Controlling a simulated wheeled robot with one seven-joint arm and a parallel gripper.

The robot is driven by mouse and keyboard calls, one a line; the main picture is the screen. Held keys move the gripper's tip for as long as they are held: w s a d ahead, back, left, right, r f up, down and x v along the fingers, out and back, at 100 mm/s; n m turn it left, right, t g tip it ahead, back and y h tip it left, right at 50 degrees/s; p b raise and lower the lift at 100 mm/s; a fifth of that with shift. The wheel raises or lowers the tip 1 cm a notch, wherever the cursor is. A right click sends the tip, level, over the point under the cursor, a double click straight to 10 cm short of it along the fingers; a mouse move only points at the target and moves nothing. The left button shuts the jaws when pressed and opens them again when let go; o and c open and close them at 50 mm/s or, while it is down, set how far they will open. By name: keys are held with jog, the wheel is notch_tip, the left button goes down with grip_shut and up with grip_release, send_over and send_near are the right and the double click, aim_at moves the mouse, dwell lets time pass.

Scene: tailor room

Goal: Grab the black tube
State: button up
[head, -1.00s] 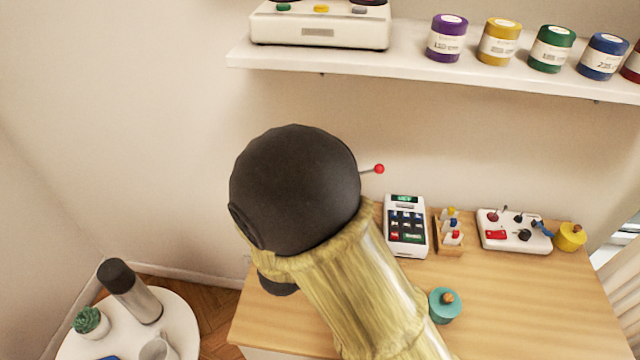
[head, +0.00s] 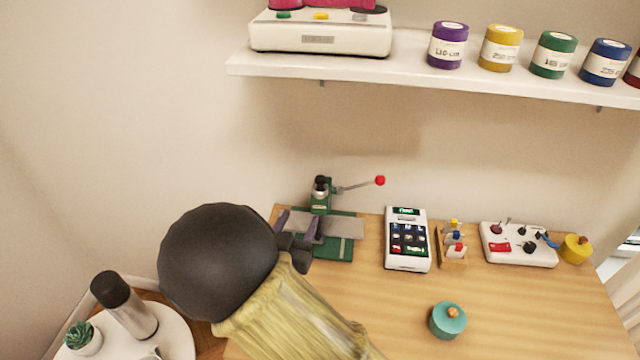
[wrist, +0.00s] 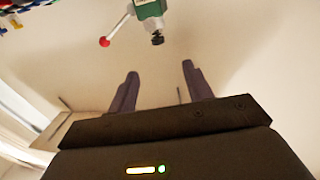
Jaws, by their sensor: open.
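No separate plain black tube stands out in either view. A green hand press (head: 320,203) with a black cylindrical top (head: 321,184) and a red-balled lever stands at the back left of the wooden desk. In the wrist view, the press (wrist: 148,10) shows at the top edge with its black end (wrist: 157,38) towards my fingers. My gripper (head: 298,226) is open in front of the press, its dark fingers apart. The wrist view shows the gap between the fingers (wrist: 160,72) empty. A silver cylinder with a black top (head: 124,304) stands on the round white side table, lower left.
A white keypad device (head: 407,240), a small wooden holder (head: 453,243), a white control box (head: 518,245) and a teal pot (head: 447,320) stand on the desk. A shelf (head: 420,83) with a scale and several jars hangs above.

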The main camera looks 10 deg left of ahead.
jog(key=p, duration=0.1)
send_near(319, 183)
jog(key=w, duration=0.4)
jog(key=shift+r, duration=0.15)
jog(key=w, duration=0.1)
jog(key=w+p, duration=0.1)
jog(key=w, duration=0.1)
jog(key=w+d, duration=0.1)
jog(key=w, duration=0.1)
jog(key=shift+w+p, duration=0.1)
jog(key=shift+p, duration=0.3)
jog(key=shift+c, duration=0.2)
jog(key=c, duration=1)
